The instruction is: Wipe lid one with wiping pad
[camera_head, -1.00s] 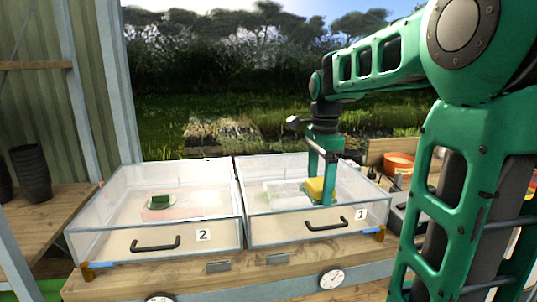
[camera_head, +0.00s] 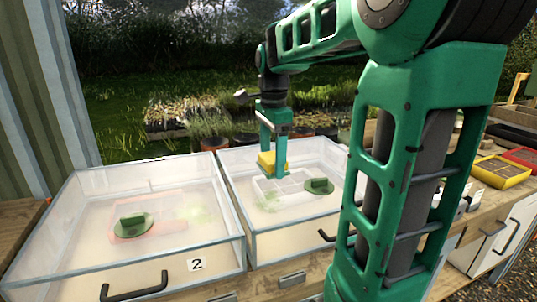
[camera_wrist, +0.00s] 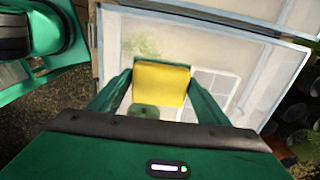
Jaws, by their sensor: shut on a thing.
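My gripper (camera_head: 273,166) points down over the clear lid one (camera_head: 290,235), the right of two box lids. It is shut on a yellow wiping pad (camera_head: 265,160), which also shows between the fingers in the wrist view (camera_wrist: 161,84). The pad is over the left-back part of the lid; I cannot tell whether it touches the surface. A faint green smudge (camera_head: 267,201) shows on the lid in front of the pad, and a green patch (camera_wrist: 141,43) shows in the wrist view. My arm hides the lid's right front and its label.
A second clear lid, marked 2 (camera_head: 218,252), stands at the left with a black handle (camera_head: 133,288) and a greenish smudge. A green round piece (camera_head: 319,186) shows at lid one. Yellow (camera_head: 500,172) and red trays lie at the right. Potted plants stand behind.

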